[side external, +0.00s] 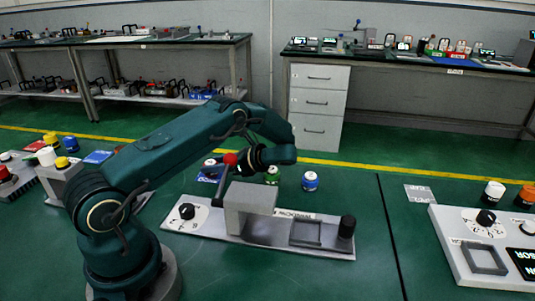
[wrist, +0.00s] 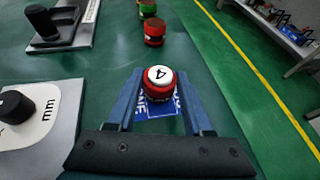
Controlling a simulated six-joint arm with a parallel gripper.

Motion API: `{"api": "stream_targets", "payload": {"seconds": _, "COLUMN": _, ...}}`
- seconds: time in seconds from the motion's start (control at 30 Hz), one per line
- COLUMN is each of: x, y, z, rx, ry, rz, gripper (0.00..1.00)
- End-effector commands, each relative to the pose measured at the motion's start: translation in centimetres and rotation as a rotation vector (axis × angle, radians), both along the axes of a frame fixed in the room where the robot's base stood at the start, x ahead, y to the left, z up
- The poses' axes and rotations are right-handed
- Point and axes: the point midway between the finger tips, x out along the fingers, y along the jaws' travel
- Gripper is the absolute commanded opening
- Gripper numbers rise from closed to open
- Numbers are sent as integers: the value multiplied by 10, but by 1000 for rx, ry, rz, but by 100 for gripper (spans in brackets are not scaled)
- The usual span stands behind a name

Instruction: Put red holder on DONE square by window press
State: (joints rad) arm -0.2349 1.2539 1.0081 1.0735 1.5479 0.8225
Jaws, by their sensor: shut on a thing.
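The red holder (wrist: 158,91) has a white cap marked 4 and stands upright between the fingers of my gripper (wrist: 158,82). The gripper is shut on it. In the wrist view, the blue DONE square (wrist: 157,112) lies right beneath the holder, with only the letters NE readable. I cannot tell whether the holder touches the square. In the side view, a grey machine (side external: 250,197) with a dial, a square frame and a black knob stands in front of my arm. My fingers are hard to make out in that view.
A green holder (side external: 271,175) and a blue holder (side external: 310,182) stand behind the grey machine. In the wrist view, another red holder (wrist: 154,33) stands farther on, and a dial (wrist: 14,107) is close on the left. A second machine (side external: 490,240) is at right.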

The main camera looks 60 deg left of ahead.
Motion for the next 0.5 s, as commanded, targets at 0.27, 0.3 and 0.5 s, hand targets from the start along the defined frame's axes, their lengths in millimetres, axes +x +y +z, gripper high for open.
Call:
{"api": "stream_targets", "payload": {"seconds": 0.27, "x": 0, "y": 0, "z": -2, "rx": 1, "ry": -1, "rz": -1, "gripper": 0}}
{"api": "stream_targets", "payload": {"seconds": 0.3, "x": 0, "y": 0, "z": -3, "rx": 1, "ry": -1, "rz": -1, "gripper": 0}}
{"api": "stream_targets", "payload": {"seconds": 0.5, "x": 0, "y": 0, "z": -5, "rx": 1, "ry": -1, "rz": -1, "gripper": 81}}
